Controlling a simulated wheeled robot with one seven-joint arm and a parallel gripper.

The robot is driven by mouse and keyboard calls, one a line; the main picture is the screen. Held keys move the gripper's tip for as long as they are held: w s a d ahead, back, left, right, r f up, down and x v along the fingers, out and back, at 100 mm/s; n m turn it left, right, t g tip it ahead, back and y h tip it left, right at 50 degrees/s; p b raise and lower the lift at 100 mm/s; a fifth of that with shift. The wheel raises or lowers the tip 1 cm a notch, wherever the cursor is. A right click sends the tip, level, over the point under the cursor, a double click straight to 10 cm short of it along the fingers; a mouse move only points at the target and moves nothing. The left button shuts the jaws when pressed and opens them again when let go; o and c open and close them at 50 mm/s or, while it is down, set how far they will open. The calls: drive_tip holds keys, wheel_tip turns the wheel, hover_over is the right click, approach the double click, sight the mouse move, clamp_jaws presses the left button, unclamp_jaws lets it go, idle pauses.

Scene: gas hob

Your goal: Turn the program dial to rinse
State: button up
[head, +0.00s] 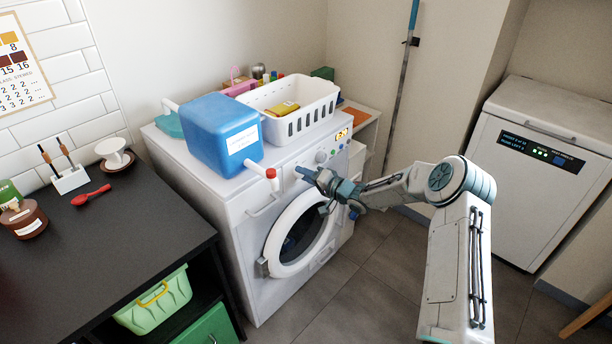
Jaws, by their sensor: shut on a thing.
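The white washing machine (232,205) stands in the middle of the head view, with its control panel along the top front edge. My gripper (304,173) is at the panel, above the round door (300,236), and is shut on what looks like the program dial. The jaws mostly hide that dial, so its pointer and setting cannot be read. A round grey knob (321,156) shows on the panel just up and right of the jaws, apart from them. A small lit display (341,134) is farther right; its text is too small to read.
A blue jug (215,130) with a red-capped spout (271,174) lies on the machine, its spout overhanging the panel left of my gripper. A white basket (312,122) stands behind. A dark counter (120,240) is left, a white chest appliance (535,165) right. The floor between is clear.

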drive_tip(key=o, duration=1)
drive_tip(key=shift+d, duration=0.1)
drive_tip(key=v, duration=1.3)
drive_tip(key=shift+s+d, duration=0.2)
drive_tip(key=shift+d, duration=0.15)
drive_tip(key=shift+r, duration=0.1)
